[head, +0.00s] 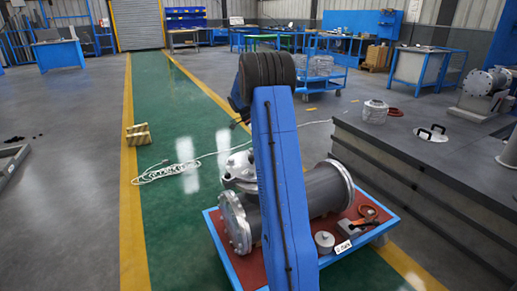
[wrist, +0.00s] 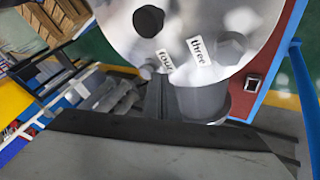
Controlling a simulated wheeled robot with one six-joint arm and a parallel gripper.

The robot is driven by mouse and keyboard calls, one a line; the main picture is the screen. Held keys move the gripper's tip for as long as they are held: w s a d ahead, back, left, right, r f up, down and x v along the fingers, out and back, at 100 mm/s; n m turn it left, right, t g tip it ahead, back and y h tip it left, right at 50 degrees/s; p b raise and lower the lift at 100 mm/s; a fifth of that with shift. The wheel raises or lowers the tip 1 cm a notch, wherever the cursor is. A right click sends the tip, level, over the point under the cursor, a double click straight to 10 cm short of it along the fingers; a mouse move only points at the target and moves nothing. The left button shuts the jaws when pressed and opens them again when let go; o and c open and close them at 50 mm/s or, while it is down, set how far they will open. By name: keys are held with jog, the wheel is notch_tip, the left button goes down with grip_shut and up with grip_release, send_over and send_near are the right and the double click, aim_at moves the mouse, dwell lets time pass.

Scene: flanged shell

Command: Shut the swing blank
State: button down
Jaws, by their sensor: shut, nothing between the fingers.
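A grey flanged shell (head: 325,190) lies on its side on a blue cart, with a bolted flange (head: 235,222) at its left end and a smaller nozzle (head: 238,168) on top. My blue arm hides its middle. In the wrist view a round silver disc (wrist: 190,30) fills the top, with a dark round knob and labels reading "three" and "four". It may be the swing blank, but I cannot tell how far it stands open. My gripper (wrist: 156,98) shows as dark shut fingers just below the disc's edge. Contact with the disc is unclear.
The cart (head: 222,262) has a red top holding a small metal cylinder (head: 324,242), an orange-handled tool and a label. A dark bench (head: 440,165) stands close on the right.

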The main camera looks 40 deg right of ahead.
jog(key=s+m, duration=0.1)
jog(key=s+m+y, duration=0.1)
jog(key=s, duration=0.1)
jog(key=s+a, duration=0.1)
jog(key=s, duration=0.1)
jog(key=shift+s+m+y, duration=0.15)
jog(key=shift+m+y, duration=0.25)
jog(key=shift+s+a+m+y, duration=0.25)
jog(key=shift+s+m, duration=0.1)
jog(key=shift+s, duration=0.25)
jog(key=shift+s+a+m+y, duration=0.25)
jog(key=shift+s+m, duration=0.1)
jog(key=shift+s, duration=0.2)
jog(key=shift+d, duration=0.1)
